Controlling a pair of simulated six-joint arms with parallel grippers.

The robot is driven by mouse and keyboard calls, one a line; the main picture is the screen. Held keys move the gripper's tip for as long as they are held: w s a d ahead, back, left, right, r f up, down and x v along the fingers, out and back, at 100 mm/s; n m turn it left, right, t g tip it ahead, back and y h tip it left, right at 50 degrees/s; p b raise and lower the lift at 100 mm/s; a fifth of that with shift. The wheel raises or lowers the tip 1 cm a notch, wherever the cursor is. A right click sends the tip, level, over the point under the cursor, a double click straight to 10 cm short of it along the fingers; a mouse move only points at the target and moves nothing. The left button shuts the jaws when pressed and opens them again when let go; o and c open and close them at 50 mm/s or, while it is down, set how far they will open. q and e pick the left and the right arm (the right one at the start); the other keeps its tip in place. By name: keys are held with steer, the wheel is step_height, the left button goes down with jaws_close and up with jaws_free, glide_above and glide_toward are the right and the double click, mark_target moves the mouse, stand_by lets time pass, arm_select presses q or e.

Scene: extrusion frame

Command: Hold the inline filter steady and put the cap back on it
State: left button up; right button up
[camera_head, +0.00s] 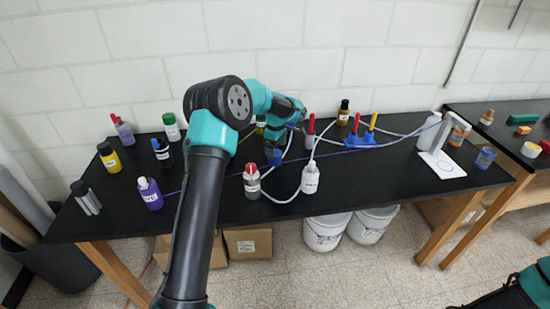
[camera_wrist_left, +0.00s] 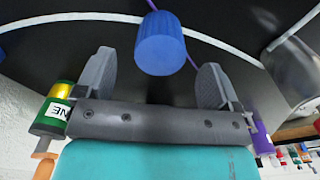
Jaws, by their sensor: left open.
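A blue ribbed cylindrical piece, which looks like the cap (camera_wrist_left: 162,43), shows in the left wrist view just ahead of and between the fingertips of my left gripper (camera_wrist_left: 156,68). The fingers are apart, with clear space on both sides of the piece. In the head view a small blue piece (camera_head: 275,158), likely the same one, is at the black bench, below my left wrist. My right gripper is not in view.
A red-topped bottle (camera_head: 251,181) and a white squeeze bottle (camera_head: 310,178) stand near the front edge with tubing around them. A blue valve block (camera_head: 362,139) with red and yellow handles is right of centre. A white stand (camera_head: 441,164) is further right. Several bottles crowd the left.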

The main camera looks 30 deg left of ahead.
arm_select(q)
steer(key=shift+f, duration=0.1)
steer(key=shift+d+f, duration=0.1)
steer(key=shift+f, duration=2.5)
steer(key=c, duration=1)
steer(key=shift+r, duration=0.1)
steer(key=shift+r, duration=0.5)
step_height(320, 180, up, 3)
steer(key=shift+f, duration=0.15)
steer(key=s+d, duration=0.2)
steer(key=s, duration=0.2)
steer(key=s+d, duration=0.3)
steer(key=s, duration=0.2)
steer(key=s+d+r, duration=0.1)
steer(key=s+d, duration=0.2)
steer(key=s, duration=0.1)
steer(key=shift+s+d+r, duration=0.1)
steer(key=shift+s+d, duration=0.05)
steer(key=shift+s, duration=0.25)
